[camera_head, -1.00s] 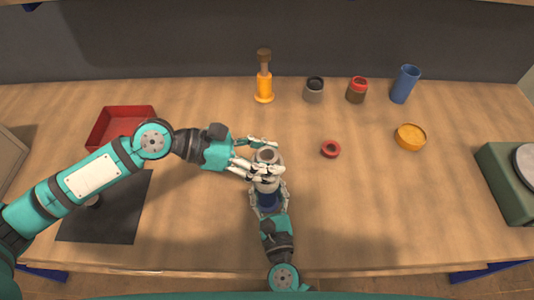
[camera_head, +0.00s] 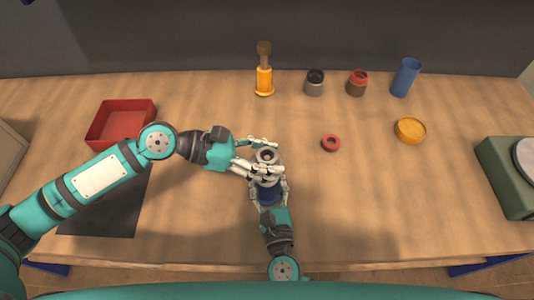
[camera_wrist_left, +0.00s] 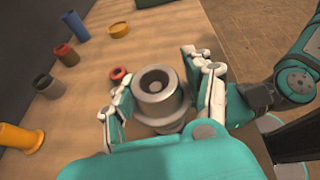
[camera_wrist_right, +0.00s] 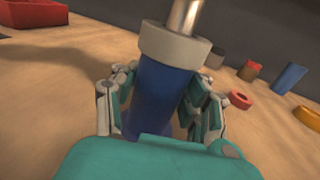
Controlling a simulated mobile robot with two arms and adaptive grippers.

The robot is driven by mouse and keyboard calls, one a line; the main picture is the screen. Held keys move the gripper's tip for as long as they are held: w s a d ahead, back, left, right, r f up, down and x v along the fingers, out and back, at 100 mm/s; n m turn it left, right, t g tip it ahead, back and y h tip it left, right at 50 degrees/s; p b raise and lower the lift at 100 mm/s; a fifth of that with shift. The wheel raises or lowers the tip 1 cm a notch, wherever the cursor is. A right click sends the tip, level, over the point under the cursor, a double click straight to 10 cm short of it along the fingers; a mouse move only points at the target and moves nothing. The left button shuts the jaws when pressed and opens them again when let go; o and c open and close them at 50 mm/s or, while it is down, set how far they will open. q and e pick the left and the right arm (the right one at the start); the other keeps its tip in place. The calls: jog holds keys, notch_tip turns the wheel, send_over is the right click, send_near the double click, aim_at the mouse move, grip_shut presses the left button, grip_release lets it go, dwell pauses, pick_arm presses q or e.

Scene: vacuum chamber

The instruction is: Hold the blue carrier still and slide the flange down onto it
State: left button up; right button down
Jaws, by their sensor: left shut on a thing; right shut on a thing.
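The grey flange (camera_wrist_left: 157,98), a stepped ring with a central bore, is between the fingers of my left gripper (camera_wrist_left: 160,88). It also shows from above in the head view (camera_head: 267,155), where my left gripper (camera_head: 262,166) is shut on it. The blue carrier (camera_wrist_right: 158,96) stands roughly upright in my right gripper (camera_wrist_right: 160,108), which is shut around its body. A grey collar (camera_wrist_right: 174,45) and a metal post (camera_wrist_right: 186,16) are at its top. The flange is above the carrier; the fingers hide how far the post enters it.
A red tray (camera_head: 112,140) and a dark mat (camera_head: 112,210) lie left. An orange-yellow tool (camera_head: 264,82), two small jars (camera_head: 315,88) (camera_head: 357,88) and a blue cup (camera_head: 405,78) stand behind. A red ring (camera_head: 330,143), yellow dish (camera_head: 409,131) and green device (camera_head: 510,175) are right.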

pick_arm(q)
jog(key=shift+f, duration=0.1)
jog(key=o, duration=1.3)
jog(key=shift+o, duration=0.5)
jog(key=o, duration=0.4)
jog(key=shift+c, duration=0.2)
jog(key=shift+r, duration=3.5)
pick_arm(e)
jog(key=c, duration=0.6)
grip_release()
